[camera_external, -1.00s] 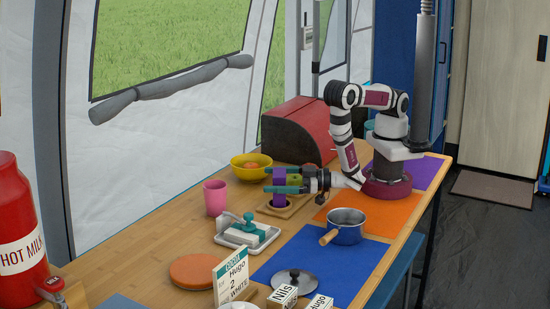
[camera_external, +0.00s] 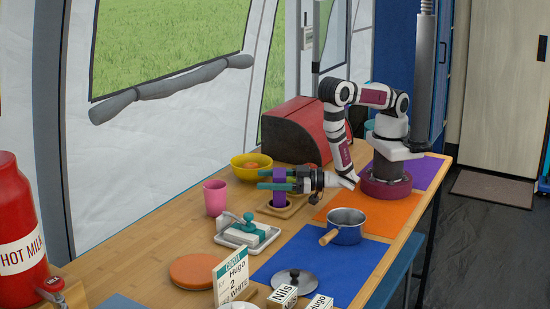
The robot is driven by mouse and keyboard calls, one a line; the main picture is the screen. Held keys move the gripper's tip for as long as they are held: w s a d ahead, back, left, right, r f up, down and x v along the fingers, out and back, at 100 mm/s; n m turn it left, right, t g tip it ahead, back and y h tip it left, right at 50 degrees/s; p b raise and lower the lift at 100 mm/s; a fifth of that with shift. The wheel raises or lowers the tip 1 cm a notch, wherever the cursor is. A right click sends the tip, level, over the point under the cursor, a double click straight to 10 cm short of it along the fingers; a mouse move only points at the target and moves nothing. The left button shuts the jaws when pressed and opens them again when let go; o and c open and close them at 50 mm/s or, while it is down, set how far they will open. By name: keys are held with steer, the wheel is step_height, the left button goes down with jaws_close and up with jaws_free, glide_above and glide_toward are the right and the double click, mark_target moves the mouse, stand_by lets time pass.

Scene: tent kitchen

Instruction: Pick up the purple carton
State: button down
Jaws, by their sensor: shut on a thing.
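The purple carton (camera_external: 279,199) is upright between the fingers of my gripper (camera_external: 277,180), above or on a small wooden tray (camera_external: 295,207) with a dark round recess. My gripper reaches in from the right and is shut on the carton. The teal fingers hide part of the carton's upper half. I cannot tell whether its base touches the tray.
A pink cup (camera_external: 215,197) stands left of the carton, and a yellow bowl (camera_external: 251,166) is behind it. A butter dish (camera_external: 247,233) with a teal-handled item is in front. A red bread box (camera_external: 301,133) is behind.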

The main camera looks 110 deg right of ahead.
steer(key=shift+r, duration=0.15)
step_height(320, 180, up, 9)
steer(key=shift+s+d+f+m+g+h, duration=0.25)
steer(key=shift+f+m, duration=0.4)
steer(key=shift+f, duration=0.75)
steer(key=shift+w+d+f+m+h, duration=0.1)
steer(key=shift+d+f+m+h, duration=0.4)
steer(key=shift+f, duration=0.9)
steer(key=shift+s+d+f+m+g+h, duration=0.15)
steer(key=shift+f+m, duration=0.6)
steer(key=shift+f, duration=0.65)
steer(key=shift+f, duration=0.1)
steer(key=shift+c, duration=0.2)
jaws_free()
steer(key=v, duration=1.5)
steer(key=shift+s+a, duration=0.15)
steer(key=shift+s, duration=0.2)
